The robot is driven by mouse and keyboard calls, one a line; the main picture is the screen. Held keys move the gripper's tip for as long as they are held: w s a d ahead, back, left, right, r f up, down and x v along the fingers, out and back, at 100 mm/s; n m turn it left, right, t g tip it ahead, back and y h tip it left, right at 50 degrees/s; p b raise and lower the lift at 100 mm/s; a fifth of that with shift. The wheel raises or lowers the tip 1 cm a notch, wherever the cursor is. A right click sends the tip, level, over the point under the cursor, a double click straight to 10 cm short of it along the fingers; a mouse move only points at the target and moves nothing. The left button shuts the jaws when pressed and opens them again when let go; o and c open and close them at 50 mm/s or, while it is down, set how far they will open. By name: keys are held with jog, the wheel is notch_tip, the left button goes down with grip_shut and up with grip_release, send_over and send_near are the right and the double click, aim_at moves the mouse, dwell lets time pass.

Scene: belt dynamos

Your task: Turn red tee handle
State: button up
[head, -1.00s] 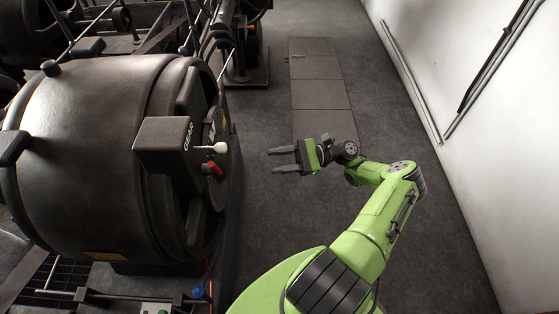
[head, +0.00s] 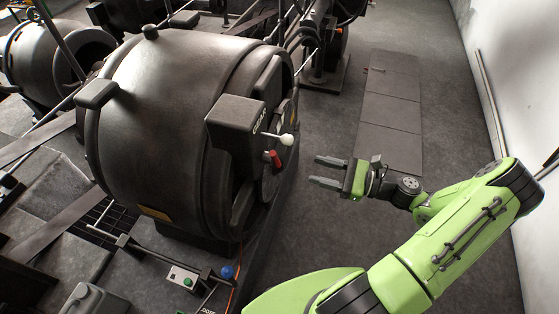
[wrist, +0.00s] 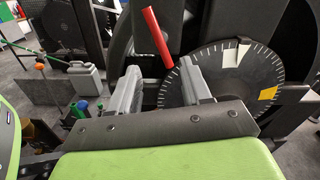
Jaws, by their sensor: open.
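The red handle (head: 273,158) sticks out from the end face of the big dark drum machine (head: 165,120), just below a white-knobbed lever (head: 286,139). In the wrist view the red handle (wrist: 158,38) is a tilted red bar, beyond the fingers and above the gap between them. My gripper (head: 318,171) is open and empty, to the right of the handle and apart from it, with its fingers pointing left toward the machine. In the wrist view the two grey fingers of my gripper (wrist: 163,85) stand apart. The handle's base is partly hidden.
A box marked GEAR (head: 236,125) juts from the machine beside the handle. A blue knob (head: 227,272) and a small button box (head: 184,277) are low in front.

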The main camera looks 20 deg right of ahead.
aim_at(273, 159)
jog(key=b+x, duration=0.2)
jog(key=x, duration=0.9)
jog(key=shift+w+a, duration=0.15)
jog(key=shift+a, duration=0.15)
jog(key=shift+c, duration=0.3)
grip_shut()
jog(key=shift+p, duration=0.45)
